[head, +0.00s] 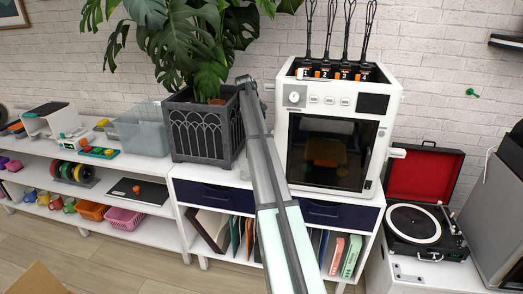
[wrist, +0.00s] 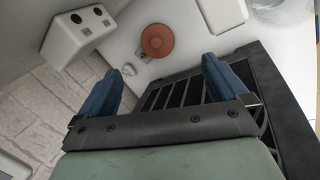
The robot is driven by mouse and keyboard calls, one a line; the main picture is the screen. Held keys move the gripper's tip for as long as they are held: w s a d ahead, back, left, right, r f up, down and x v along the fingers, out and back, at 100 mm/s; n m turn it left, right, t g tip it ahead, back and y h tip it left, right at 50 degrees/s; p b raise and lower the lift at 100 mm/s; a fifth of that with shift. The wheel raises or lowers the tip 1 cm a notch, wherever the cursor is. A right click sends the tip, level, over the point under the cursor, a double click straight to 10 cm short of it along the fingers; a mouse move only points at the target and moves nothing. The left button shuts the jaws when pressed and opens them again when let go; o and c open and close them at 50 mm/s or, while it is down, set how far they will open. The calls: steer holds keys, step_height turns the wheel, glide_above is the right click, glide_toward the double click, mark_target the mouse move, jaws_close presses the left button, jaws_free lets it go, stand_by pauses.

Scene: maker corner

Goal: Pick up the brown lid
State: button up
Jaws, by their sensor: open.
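A round, reddish-brown disc that looks like the brown lid (wrist: 157,40) lies on or just above a white surface in the wrist view, near the top middle. A small pale object (wrist: 129,69) is beside it, at its lower left. My gripper (wrist: 161,72) has its two blue fingers wide apart, with nothing between them. In the picture the lid is beyond the fingertips, roughly centred between them, and apart from them. In the head view my arm rises past the planter; I cannot make out the lid or the fingers there.
A dark planter (head: 208,132) with a large plant stands beside my arm; its dark latticed side (wrist: 262,95) fills the wrist view's right, close to the right finger. A white box (wrist: 88,32) is at upper left there. A white machine (head: 340,110) stands right of my arm.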

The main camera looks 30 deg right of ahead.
steer(key=x, duration=0.4)
steer(key=w+x, duration=0.1)
steer(key=x, duration=0.3)
steer(key=w+x, duration=0.1)
steer(key=x, duration=0.3)
steer(key=shift+w+d+f, duration=0.15)
steer(key=shift+d, duration=0.2)
steer(key=shift+w+x, duration=0.15)
steer(key=shift+x, duration=1.2)
steer(key=shift+w+x, duration=0.15)
steer(key=shift+x, duration=1.2)
steer(key=shift+a, duration=0.1)
steer(key=c, duration=0.8)
